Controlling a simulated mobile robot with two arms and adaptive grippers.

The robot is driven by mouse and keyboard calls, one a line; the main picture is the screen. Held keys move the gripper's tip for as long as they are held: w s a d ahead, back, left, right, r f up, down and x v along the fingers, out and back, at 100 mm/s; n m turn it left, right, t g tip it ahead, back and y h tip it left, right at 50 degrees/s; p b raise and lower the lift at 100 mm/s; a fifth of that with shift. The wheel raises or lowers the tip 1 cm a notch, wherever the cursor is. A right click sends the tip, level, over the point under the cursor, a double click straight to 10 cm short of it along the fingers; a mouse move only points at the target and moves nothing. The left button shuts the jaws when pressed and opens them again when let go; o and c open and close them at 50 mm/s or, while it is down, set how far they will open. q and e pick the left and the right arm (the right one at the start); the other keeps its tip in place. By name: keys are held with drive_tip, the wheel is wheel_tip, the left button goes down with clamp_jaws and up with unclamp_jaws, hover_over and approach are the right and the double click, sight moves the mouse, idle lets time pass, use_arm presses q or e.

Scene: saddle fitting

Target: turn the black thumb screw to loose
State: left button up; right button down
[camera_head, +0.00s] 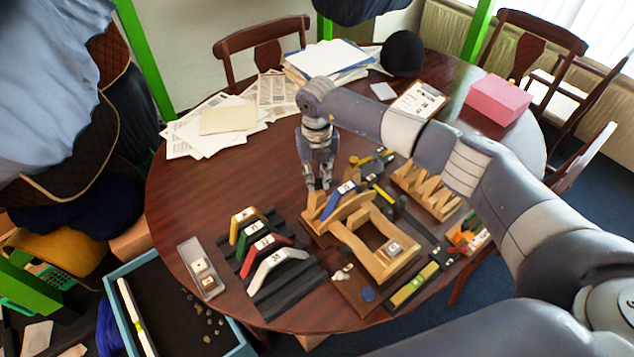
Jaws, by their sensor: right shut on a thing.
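My right gripper (318,186) points down at the far left end of the wooden fixture (382,268) on the round table. Its fingers are close together, shut on a small part there. The black thumb screw cannot be made out separately; it seems to be hidden between the fingertips. A blue numbered saddle piece (338,206) lies across the fixture just in front of the gripper. My left gripper is not in view.
A black ribbed rack (290,296) with yellow, green, red and white saddle pieces stands left of the fixture. A wooden zigzag stand (428,191) is to the right. A grey tray (205,280) sits at the left edge. The table (190,190) is clear at the left.

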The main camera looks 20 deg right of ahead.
sight(317, 181)
drive_tip(key=n+b, duration=0.8)
drive_tip(key=shift+f, duration=0.15)
drive_tip(key=n+b, duration=0.2)
drive_tip(key=n, duration=0.2)
drive_tip(key=shift+b, duration=0.35)
drive_tip(key=n+b, duration=0.2)
drive_tip(key=n, duration=0.2)
drive_tip(key=shift+n+b, duration=0.3)
drive_tip(key=shift+b, duration=0.05)
drive_tip(key=n, duration=0.1)
drive_tip(key=n+b, duration=0.1)
drive_tip(key=n, duration=0.2)
drive_tip(key=shift+r+n+b, duration=0.25)
drive_tip(key=shift+n+b, duration=0.05)
drive_tip(key=shift+b, duration=0.1)
drive_tip(key=c, duration=1.4)
unclamp_jaws()
wheel_tip(317, 181, up, 12)
